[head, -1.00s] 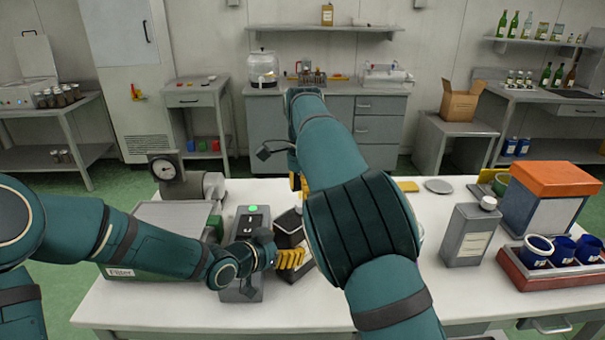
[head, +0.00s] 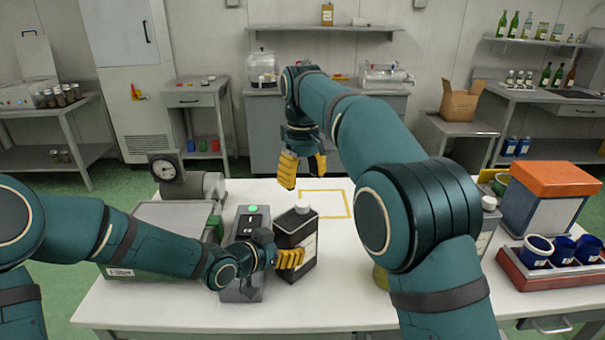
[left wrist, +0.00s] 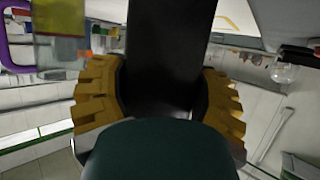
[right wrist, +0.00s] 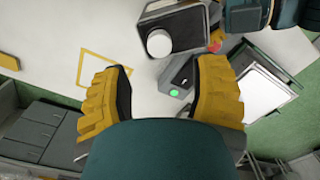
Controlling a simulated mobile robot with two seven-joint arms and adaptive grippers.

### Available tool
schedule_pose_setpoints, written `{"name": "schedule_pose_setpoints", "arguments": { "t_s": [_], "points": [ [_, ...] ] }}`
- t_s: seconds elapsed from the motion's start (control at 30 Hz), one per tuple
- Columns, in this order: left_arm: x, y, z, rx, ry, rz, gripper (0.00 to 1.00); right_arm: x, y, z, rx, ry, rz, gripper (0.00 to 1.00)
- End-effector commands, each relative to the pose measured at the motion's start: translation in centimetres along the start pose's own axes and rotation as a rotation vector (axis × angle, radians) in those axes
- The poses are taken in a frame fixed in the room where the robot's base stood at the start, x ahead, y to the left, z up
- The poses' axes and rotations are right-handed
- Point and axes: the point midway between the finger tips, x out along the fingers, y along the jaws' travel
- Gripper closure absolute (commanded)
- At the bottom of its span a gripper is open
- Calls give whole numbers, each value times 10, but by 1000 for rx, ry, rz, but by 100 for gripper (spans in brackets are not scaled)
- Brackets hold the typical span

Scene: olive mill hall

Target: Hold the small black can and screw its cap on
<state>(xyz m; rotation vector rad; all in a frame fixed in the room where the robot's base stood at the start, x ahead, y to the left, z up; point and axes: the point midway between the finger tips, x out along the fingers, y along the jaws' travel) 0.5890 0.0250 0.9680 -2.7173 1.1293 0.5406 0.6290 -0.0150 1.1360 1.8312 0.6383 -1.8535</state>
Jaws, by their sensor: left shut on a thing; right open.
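The small black can (head: 292,232) stands upright on the white table with a pale label on its right side. A white cap (head: 302,207) sits on top of it, seen from above in the right wrist view (right wrist: 159,43). I cannot tell how tight it is. My left gripper (head: 289,259) is shut on the can's lower body; the dark can (left wrist: 165,60) fills the gap between the yellow fingers in the left wrist view. My right gripper (head: 303,178) is open and empty, pointing down, above and slightly beyond the can. Its fingers are apart from the cap.
A yellow outlined square (head: 347,203) lies on the table beyond the can. A grey box with a green button (head: 252,209) stands close left. At right are a larger grey can (head: 487,225), partly hidden by my right arm, and a red tray (head: 508,270) with blue jars.

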Motion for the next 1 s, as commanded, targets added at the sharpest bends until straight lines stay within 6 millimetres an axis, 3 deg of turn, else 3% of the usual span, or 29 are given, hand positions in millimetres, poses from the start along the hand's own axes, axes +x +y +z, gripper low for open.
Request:
{"name": "schedule_pose_setpoints", "arguments": {
  "t_s": [0.2, 0.6, 1.0],
  "points": [
    [0, 0, 0, 0, 1, 0, 100, -4, 0, 0, -120, 9, 5, 40],
    [0, 0, 0, 0, 1, 0, 100, -2, 0, 0, -125, 8, 6, 40],
    [0, 0, 0, 0, 1, 0, 100, 50, 0, 0, -125, 6, 6, 40]
  ]
}}
